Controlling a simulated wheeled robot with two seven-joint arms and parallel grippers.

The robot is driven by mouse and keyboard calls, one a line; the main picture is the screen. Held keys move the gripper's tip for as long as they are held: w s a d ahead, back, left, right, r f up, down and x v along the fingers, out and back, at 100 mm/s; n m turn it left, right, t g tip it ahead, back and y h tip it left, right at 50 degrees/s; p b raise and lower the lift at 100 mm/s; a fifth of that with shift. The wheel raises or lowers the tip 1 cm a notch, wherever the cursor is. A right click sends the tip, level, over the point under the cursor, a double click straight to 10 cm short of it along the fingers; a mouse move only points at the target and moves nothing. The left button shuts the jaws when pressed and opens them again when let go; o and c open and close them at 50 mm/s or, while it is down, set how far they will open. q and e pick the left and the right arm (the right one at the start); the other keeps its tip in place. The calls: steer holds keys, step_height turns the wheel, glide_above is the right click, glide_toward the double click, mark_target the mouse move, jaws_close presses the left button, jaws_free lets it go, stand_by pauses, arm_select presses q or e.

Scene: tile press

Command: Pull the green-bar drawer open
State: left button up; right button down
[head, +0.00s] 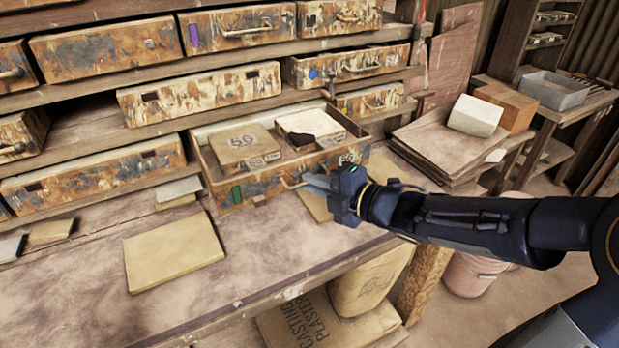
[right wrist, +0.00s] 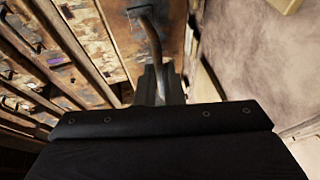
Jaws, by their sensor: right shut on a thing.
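The green-bar drawer (head: 225,184) is rusty and mottled, with a green bar (head: 237,193) on the left of its front. It stands out from the cabinet, and its inside shows. Inside lie a tan block marked 56 (head: 240,143) and a pale block with a dark patch (head: 309,128). My right gripper (head: 318,184) is at the drawer's front, shut on its metal handle (head: 290,184). In the right wrist view the curved handle (right wrist: 153,45) runs down between the fingers (right wrist: 160,85). My left gripper is not in view.
Other rusty drawers (head: 200,93) fill the cabinet around it. A tan board (head: 173,250) lies on the bench (head: 262,246) in front.

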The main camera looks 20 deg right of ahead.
steer(key=shift+s+f, duration=0.1)
steer(key=shift+f, duration=0.1)
steer(key=c, duration=1.6)
jaws_free()
steer(key=shift+s+r, duration=0.1)
steer(key=shift+o, duration=0.3)
steer(key=p+v, duration=0.1)
steer(key=v, duration=0.6)
steer(key=shift+s+d, duration=0.25)
steer(key=shift+s, duration=0.05)
steer(key=shift+r, duration=0.15)
